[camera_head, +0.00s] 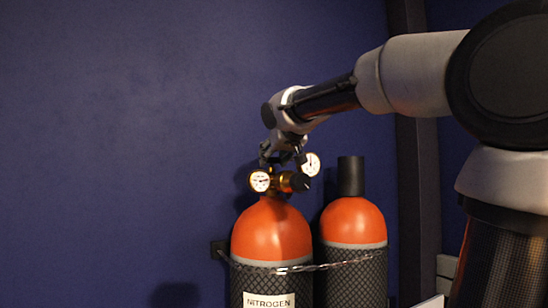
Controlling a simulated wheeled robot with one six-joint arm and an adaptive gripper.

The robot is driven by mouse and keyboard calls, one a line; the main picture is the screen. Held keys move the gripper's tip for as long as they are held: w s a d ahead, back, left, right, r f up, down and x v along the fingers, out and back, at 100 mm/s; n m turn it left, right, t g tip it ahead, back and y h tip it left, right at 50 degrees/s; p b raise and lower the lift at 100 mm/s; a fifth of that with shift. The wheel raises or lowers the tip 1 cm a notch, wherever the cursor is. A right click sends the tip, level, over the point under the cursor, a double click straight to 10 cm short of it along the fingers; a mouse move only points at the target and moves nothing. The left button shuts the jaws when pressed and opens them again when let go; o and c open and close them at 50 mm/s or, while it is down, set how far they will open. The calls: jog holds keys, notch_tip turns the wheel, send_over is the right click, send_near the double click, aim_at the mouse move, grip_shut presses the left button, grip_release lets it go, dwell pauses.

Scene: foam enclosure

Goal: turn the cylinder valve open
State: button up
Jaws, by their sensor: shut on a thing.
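The nitrogen cylinder (271,235) stands upright in the head view, with an orange shoulder, a dark mesh sleeve and a white NITROGEN label (269,300). On its top sits a brass valve and regulator (284,182) with a black knob (300,182) and two white round gauges, one at the left (260,181) and one at the upper right (311,164). My gripper (280,160) reaches down onto the top of the valve assembly from above and is shut on it. The part between the fingers is hidden, likely the valve's handwheel; its turn angle cannot be seen.
A second orange cylinder (353,222) with a black cap (351,176) stands close at the right. A chain (330,265) runs across both cylinders from a wall bracket (218,249). A dark blue wall (130,130) is behind. The space left of the cylinders looks clear.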

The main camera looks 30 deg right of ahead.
jog(key=o, duration=1)
notch_tip(320, 180, up, 10)
